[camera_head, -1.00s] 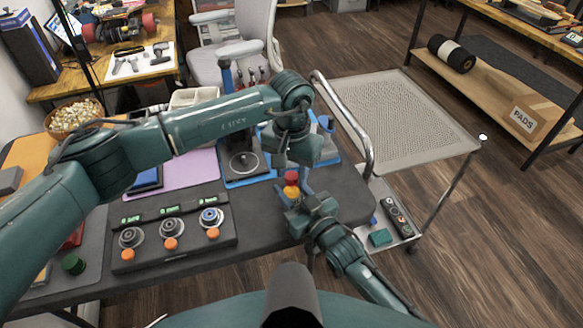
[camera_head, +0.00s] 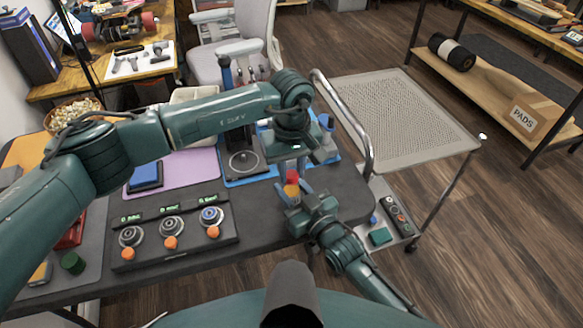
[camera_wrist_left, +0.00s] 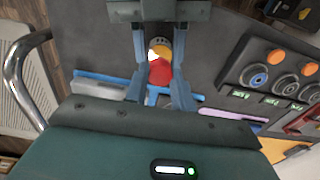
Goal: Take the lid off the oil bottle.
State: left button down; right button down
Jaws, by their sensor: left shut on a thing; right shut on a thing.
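The oil bottle (camera_head: 291,190) shows as a small yellow-orange body with a red lid (camera_head: 292,177) on its upper side, over the front right part of the dark table. In the left wrist view the red lid (camera_wrist_left: 160,73) lies against the yellow bottle (camera_wrist_left: 160,47); I cannot tell if there is a gap. My left gripper (camera_head: 293,172) comes from above and is shut on the lid. My right gripper (camera_head: 293,191) comes from the lower right and is shut on the bottle's body. The fingers hide much of both.
A dark panel with dials and orange knobs (camera_head: 170,243) lies left of the grippers. A blue tray (camera_head: 240,180) and a purple mat (camera_head: 195,165) lie behind it. A metal cart (camera_head: 400,120) stands close on the right, beyond the table edge.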

pick_arm(q)
jog(key=n, duration=0.6)
jog(key=shift+n, duration=0.4)
jog(key=n, duration=1)
jog(key=shift+n, duration=0.3)
jog(key=n, duration=0.4)
jog(key=shift+n, duration=0.3)
jog(key=n, duration=1)
jog(key=shift+r+n, duration=0.1)
jog(key=shift+n, duration=0.3)
jog(key=n, duration=0.6)
jog(key=shift+n, duration=0.3)
jog(key=n, duration=0.5)
jog(key=shift+n, duration=0.3)
